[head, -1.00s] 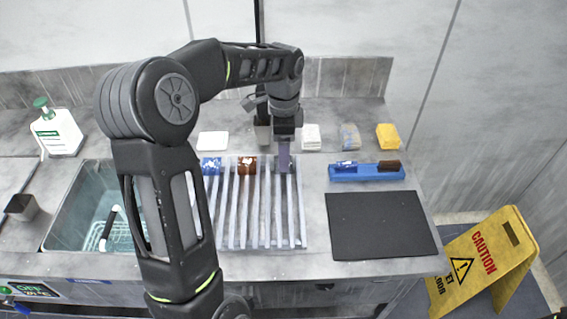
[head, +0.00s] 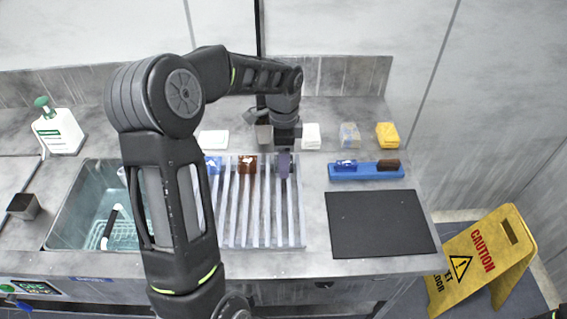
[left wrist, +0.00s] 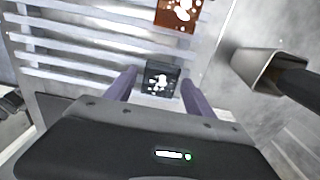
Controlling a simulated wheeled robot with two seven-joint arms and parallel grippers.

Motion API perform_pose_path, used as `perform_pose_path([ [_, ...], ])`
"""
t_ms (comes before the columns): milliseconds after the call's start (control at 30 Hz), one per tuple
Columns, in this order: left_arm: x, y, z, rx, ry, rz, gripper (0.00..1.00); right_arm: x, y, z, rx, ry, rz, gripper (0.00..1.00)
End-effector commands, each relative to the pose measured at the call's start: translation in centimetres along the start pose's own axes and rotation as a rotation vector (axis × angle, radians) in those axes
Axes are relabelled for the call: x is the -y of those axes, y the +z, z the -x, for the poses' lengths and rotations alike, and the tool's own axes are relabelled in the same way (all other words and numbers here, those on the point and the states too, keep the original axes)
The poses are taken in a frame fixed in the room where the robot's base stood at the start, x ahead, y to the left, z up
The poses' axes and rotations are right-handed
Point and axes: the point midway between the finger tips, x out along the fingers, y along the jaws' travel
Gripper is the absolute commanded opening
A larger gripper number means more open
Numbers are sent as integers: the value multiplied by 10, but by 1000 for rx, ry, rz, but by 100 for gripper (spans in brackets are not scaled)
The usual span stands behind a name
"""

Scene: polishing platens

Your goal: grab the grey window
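The grey window (left wrist: 161,78) is a dark square piece with white blotches, on the pale slatted rack, in the left wrist view. My left gripper (left wrist: 158,80) has its two purple fingers apart, one on each side of the window, with small gaps visible. In the head view my left gripper (head: 284,170) points down over the right part of the rack (head: 302,225), and it hides the window there. My right gripper is not in view.
A brown window (head: 246,164) and a blue window (head: 212,165) sit on the rack to the left. A metal cup (left wrist: 258,70) stands close behind. A blue holder (head: 367,173) and black mat (head: 380,225) lie right; a sink (head: 75,225) is left.

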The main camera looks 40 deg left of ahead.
Motion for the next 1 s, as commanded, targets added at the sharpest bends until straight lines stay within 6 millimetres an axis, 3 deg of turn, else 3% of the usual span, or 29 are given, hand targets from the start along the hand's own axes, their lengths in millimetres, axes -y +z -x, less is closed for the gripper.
perform_pose_path([
  [733,0,0,0,0,0,0,1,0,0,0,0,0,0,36],
  [1000,0,0,2,0,-1,0,0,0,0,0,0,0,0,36],
])
